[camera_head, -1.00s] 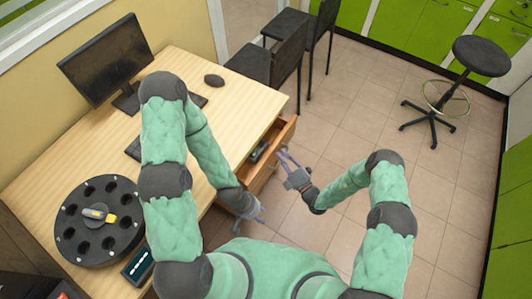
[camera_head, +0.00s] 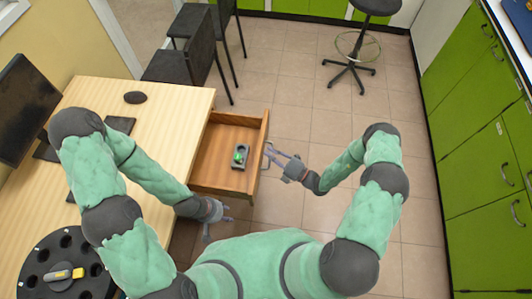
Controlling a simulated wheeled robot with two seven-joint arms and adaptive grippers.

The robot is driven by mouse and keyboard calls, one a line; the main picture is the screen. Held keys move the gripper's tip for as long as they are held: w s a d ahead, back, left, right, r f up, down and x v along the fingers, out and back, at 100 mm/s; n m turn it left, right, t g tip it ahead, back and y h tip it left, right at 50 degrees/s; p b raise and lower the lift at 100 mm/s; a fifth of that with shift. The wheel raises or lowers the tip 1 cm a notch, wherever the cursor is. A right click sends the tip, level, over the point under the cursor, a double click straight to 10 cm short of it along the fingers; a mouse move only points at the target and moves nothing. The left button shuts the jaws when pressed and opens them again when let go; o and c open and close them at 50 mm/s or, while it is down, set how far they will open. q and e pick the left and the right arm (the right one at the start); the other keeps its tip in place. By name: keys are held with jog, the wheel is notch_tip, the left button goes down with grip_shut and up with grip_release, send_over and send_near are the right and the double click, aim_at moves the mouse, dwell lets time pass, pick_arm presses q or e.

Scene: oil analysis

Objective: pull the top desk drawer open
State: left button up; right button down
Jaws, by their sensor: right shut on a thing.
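The top desk drawer (camera_head: 216,158) stands pulled well out from the right side of the wooden desk (camera_head: 184,110). A small dark device with a green part (camera_head: 240,156) lies inside it. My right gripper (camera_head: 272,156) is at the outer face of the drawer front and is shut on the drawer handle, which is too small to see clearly. My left gripper (camera_head: 222,216) is empty, with its fingers apart, beside the desk and below the drawer in the picture.
A monitor (camera_head: 28,105), a mouse (camera_head: 135,97) and a black round rack (camera_head: 40,262) are on the desk. Dark chairs (camera_head: 185,60) stand beyond it. A stool (camera_head: 350,60) and green cabinets (camera_head: 485,130) bound the open tiled floor.

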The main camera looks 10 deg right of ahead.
jog(key=c, duration=1.5)
grip_release()
jog(key=shift+o, duration=0.2)
jog(key=v, duration=1.2)
jog(key=shift+a+f, duration=0.1)
jog(key=shift+f, duration=0.05)
